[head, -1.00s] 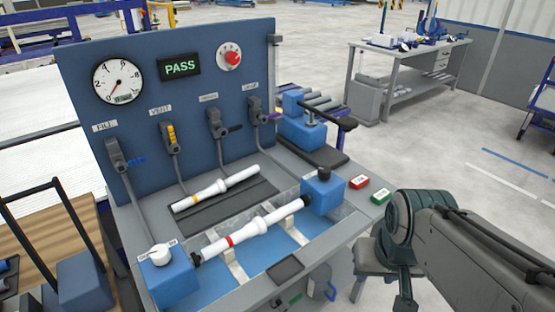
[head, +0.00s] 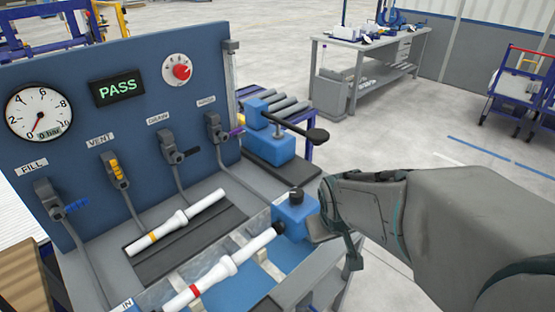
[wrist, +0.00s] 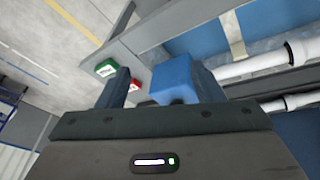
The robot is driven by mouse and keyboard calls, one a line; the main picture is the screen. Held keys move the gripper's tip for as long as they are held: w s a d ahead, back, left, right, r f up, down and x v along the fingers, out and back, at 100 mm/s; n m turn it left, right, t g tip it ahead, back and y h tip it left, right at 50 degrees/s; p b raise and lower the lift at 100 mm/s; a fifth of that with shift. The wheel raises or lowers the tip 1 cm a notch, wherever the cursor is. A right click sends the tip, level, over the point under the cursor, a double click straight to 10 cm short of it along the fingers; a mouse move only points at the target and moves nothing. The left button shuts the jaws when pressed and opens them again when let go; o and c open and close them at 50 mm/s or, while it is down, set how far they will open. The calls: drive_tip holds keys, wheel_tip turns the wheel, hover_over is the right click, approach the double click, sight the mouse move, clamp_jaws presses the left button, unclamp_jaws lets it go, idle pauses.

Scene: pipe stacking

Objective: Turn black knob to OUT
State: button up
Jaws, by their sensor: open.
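The black knob (head: 297,194) sits on top of the blue block (head: 296,215) at the right end of the bench's trough. A white pipe with a red band (head: 225,270) runs into this block's black fitting. In the head view my arm reaches in from the right, its end just right of the block and partly hiding the area beside it. In the wrist view my gripper (wrist: 160,88) is open and empty, with a blue block (wrist: 173,78) showing between and beyond its fingers. I cannot make out the knob in the wrist view.
A second white pipe with a yellow band (head: 178,222) lies on the dark mat. A panel with a gauge (head: 39,114), PASS display (head: 118,87), red knob (head: 181,71) and several valve levers stands behind. Green (wrist: 106,68) and red (wrist: 131,84) buttons are close to my gripper.

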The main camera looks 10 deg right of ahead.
sight(293, 190)
drive_tip(key=w+d+f+n+t+y+p, duration=0.1)
drive_tip(key=w+f, duration=0.2)
drive_tip(key=w+d+f+n+t+y+p, duration=0.1)
drive_tip(key=w+f+n+p, duration=0.1)
drive_tip(key=w+f, duration=0.1)
drive_tip(key=w+d+f+n+t+p, duration=0.1)
drive_tip(key=w+f, duration=0.2)
drive_tip(key=f, duration=0.2)
drive_tip(key=shift+w+d+n+t+y, duration=0.2)
drive_tip(key=shift+d+n+t+y, duration=0.1)
drive_tip(key=shift+d+n+y, duration=0.1)
drive_tip(key=a+t+y+p, duration=0.2)
drive_tip(key=a+t+y, duration=0.1)
drive_tip(key=shift+w+f+t+y+p, duration=0.3)
drive_tip(key=shift+w+y+p, duration=0.05)
drive_tip(key=shift+y+p, duration=0.05)
wheel_tip(293, 190, up, 5)
drive_tip(key=m+t+y+p, duration=0.1)
drive_tip(key=m+t, duration=0.1)
drive_tip(key=t, duration=0.4)
drive_tip(key=b+x, duration=0.2)
drive_tip(key=x, duration=1)
drive_tip(key=shift+a+b, duration=0.25)
drive_tip(key=shift+b, duration=0.15)
drive_tip(key=shift+w+a+f, duration=0.1)
drive_tip(key=shift+w+f, duration=0.05)
drive_tip(key=shift+w, duration=0.3)
